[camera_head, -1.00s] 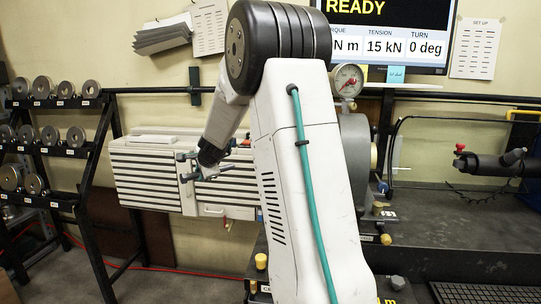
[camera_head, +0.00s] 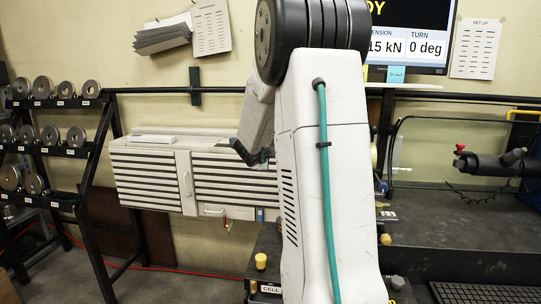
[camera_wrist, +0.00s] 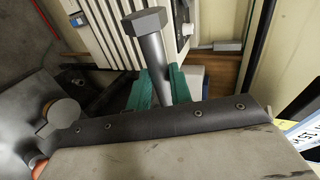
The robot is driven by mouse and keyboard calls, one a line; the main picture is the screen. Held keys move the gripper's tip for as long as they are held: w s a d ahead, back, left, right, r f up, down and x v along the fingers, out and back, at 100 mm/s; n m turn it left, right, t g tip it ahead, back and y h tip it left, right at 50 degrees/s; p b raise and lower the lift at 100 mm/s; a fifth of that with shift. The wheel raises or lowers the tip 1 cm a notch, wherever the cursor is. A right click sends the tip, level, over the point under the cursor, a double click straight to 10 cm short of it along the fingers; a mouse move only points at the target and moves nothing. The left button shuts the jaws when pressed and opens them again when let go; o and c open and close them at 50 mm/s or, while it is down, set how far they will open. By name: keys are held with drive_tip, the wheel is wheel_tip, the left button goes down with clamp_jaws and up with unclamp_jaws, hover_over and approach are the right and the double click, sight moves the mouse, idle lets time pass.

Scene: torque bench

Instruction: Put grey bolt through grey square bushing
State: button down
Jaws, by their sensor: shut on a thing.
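The grey bolt (camera_wrist: 154,52) shows in the wrist view with its hex head up and its shank running down between the teal finger pads. My gripper (camera_wrist: 162,86) is shut on the bolt's shank. The lower end of the bolt is hidden behind the dark edge of my wrist. In the head view my arm covers the gripper, and the bolt does not show there. I cannot make out the grey square bushing in either view.
A white slatted cabinet (camera_head: 150,178) stands behind my arm. A black rack with several metal discs (camera_head: 77,136) is at left. At right are a dark bench (camera_head: 440,225) and a black cylindrical tool (camera_head: 490,165). A screen (camera_head: 415,30) hangs above.

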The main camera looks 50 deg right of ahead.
drive_tip(key=shift+s+d+r+m+h, duration=0.25)
drive_tip(key=shift+s+d+m, duration=0.2)
drive_tip(key=shift+s, duration=0.3)
drive_tip(key=shift+s+d, duration=0.35)
drive_tip(key=shift+s, duration=0.4)
drive_tip(key=shift+s+d, duration=0.4)
drive_tip(key=shift+s, duration=0.3)
drive_tip(key=shift+s+d, duration=0.35)
drive_tip(key=shift+s, duration=0.4)
drive_tip(key=shift+s+d, duration=0.1)
drive_tip(key=shift+s, duration=0.1)
drive_tip(key=shift+s+d, duration=0.15)
drive_tip(key=shift+s, duration=0.15)
drive_tip(key=shift+s+d, duration=0.4)
drive_tip(key=shift+s, duration=0.35)
drive_tip(key=shift+s+d, duration=0.4)
drive_tip(key=shift+s, duration=0.4)
drive_tip(key=shift+s+d, duration=0.4)
drive_tip(key=shift+s, duration=0.35)
idle(0.9)
drive_tip(key=shift+s+d, duration=0.15)
drive_tip(key=shift+s, duration=0.15)
